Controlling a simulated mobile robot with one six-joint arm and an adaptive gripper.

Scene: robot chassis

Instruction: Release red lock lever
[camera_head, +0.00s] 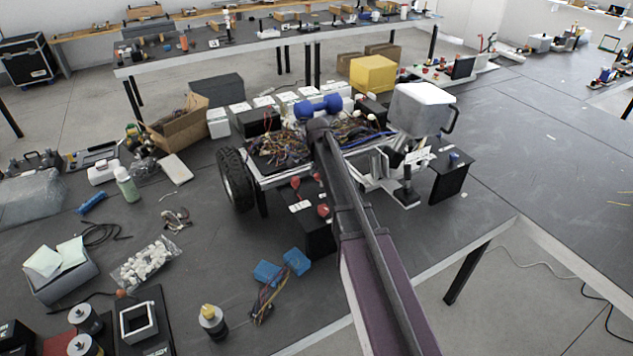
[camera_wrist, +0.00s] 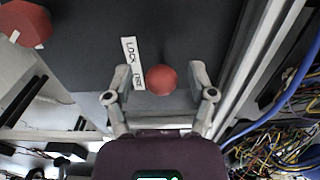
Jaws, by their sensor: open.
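A round red knob (camera_wrist: 161,80), the end of the red lock lever, shows in the wrist view against a dark panel. A white label (camera_wrist: 133,63) reading "LOCK" and a second, less clear word lies just left of it. My gripper (camera_wrist: 159,76) is open, with one finger on each side of the knob. I cannot tell the depth between fingertips and knob. In the head view, small red parts (camera_head: 323,210) show on the chassis's dark front; my gripper is not clearly visible there.
A red octagonal part (camera_wrist: 26,23) is at upper left in the wrist view. A metal rail (camera_wrist: 262,65) and loose wires (camera_wrist: 285,138) lie right of my gripper. In the head view, the chassis has a black wheel (camera_head: 236,180); blue blocks (camera_head: 297,262) lie in front.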

